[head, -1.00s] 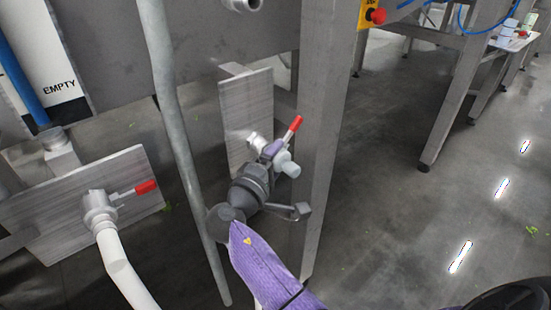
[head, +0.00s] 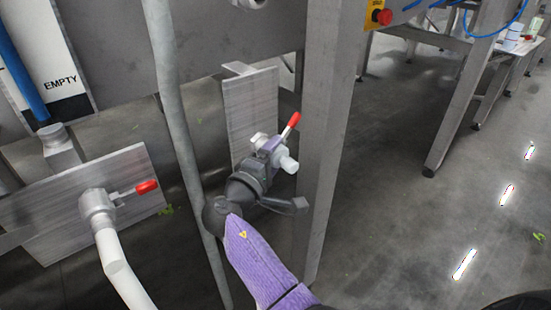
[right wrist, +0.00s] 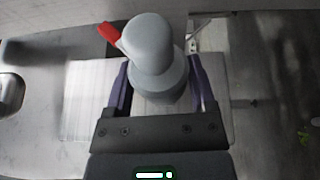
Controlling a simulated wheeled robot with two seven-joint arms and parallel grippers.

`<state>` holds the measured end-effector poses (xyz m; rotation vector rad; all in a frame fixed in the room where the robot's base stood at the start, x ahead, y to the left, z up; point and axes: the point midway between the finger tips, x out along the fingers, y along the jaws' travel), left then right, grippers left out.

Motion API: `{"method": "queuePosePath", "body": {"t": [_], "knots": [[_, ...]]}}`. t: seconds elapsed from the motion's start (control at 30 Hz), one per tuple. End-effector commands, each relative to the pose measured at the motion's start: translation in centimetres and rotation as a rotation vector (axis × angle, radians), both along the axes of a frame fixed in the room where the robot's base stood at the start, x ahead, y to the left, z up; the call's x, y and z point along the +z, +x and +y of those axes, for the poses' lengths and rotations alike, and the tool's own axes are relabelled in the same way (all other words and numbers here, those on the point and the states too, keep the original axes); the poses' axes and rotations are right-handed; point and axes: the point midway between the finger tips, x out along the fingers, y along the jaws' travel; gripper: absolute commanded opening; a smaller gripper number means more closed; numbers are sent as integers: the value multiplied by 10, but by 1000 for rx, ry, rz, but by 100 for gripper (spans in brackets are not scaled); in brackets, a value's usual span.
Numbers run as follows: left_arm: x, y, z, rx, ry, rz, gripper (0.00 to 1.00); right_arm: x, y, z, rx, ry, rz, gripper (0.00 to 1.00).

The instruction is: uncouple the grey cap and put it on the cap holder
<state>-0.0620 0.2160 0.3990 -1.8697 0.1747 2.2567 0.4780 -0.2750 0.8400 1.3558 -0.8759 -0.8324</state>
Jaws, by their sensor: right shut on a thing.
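My right gripper (head: 268,152) reaches up from the bottom of the head view to a small valve with a red lever (head: 291,124) in front of a steel plate. In the right wrist view my gripper (right wrist: 160,95) has its purple fingers on both sides of a rounded grey piece, the grey cap (right wrist: 152,50), and is shut on it. The cap shows as a pale piece (head: 287,163) beside the fingers in the head view. I cannot tell whether it is still joined to the valve. I cannot make out the cap holder. My left gripper is not in view.
A steel post (head: 322,150) stands close to the right of my gripper, and a thin grey pipe (head: 178,120) to its left. A second valve (head: 97,205) with a red lever and white hose is at the left. Open floor (head: 400,220) lies right of the post.

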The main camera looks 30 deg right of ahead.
Motion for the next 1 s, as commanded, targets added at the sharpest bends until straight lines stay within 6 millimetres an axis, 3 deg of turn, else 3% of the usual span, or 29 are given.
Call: {"method": "queuePosePath", "body": {"t": [0.53,0.97,1.0], "knots": [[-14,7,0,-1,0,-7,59,-1,14,1,0,0,-1,0],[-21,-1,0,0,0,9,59,-1,25,2,1,0,0,0],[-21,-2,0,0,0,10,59,0,25,2,1,0,0,73]]}}
